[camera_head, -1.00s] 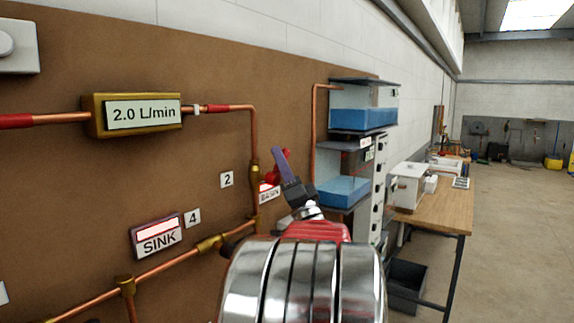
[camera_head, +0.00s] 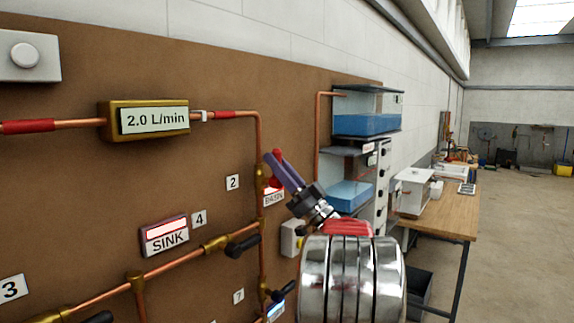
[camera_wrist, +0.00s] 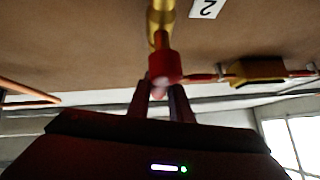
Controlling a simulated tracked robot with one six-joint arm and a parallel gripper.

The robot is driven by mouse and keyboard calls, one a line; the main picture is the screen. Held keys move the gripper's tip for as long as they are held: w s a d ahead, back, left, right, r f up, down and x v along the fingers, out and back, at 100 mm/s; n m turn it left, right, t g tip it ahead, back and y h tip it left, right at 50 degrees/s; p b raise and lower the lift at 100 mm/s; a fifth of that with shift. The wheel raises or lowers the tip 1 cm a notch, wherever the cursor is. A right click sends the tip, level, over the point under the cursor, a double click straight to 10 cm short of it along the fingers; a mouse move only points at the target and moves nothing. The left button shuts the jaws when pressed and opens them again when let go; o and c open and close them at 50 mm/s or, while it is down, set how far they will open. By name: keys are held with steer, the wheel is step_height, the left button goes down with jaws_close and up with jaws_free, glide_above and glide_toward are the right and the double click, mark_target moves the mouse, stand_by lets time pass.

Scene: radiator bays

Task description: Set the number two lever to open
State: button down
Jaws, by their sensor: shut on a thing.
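The number two lever (camera_head: 277,154) is red and sits on a brass valve on the vertical copper pipe, beside the "2" label (camera_head: 233,182). My gripper (camera_head: 275,166) reaches it from the lower right, its purple fingers tilted up and to the left. In the wrist view the red lever (camera_wrist: 165,66) hangs below the brass valve body (camera_wrist: 161,18), and my gripper (camera_wrist: 162,92) is shut on its end between the two fingers. The fingers hide part of the lever in the head view, so its exact angle is hard to tell.
A flow display (camera_head: 155,119) reads 2.0 L/min. A "SINK" sign (camera_head: 164,236) is lit pale red. A black lever (camera_head: 243,246) sits right of the "4" label. A partly hidden "BASIN" sign (camera_head: 274,197) lies behind my gripper. Blue-water tanks (camera_head: 366,124) stand to the right.

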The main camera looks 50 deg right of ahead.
steer(key=shift+w+a+r+n+y, duration=0.15)
steer(key=shift+a+r+n+y, duration=0.05)
steer(key=shift+n+y, duration=0.25)
steer(key=c, duration=1.9)
jaws_free()
steer(key=shift+w, duration=0.1)
steer(key=shift+c, duration=0.2)
steer(key=o, duration=0.3)
steer(key=shift+f, duration=0.1)
steer(key=shift+s+d+f, duration=0.1)
steer(key=shift+s, duration=0.1)
steer(key=v, duration=1.3)
steer(key=shift+s+f, duration=0.1)
steer(key=shift+s, duration=0.2)
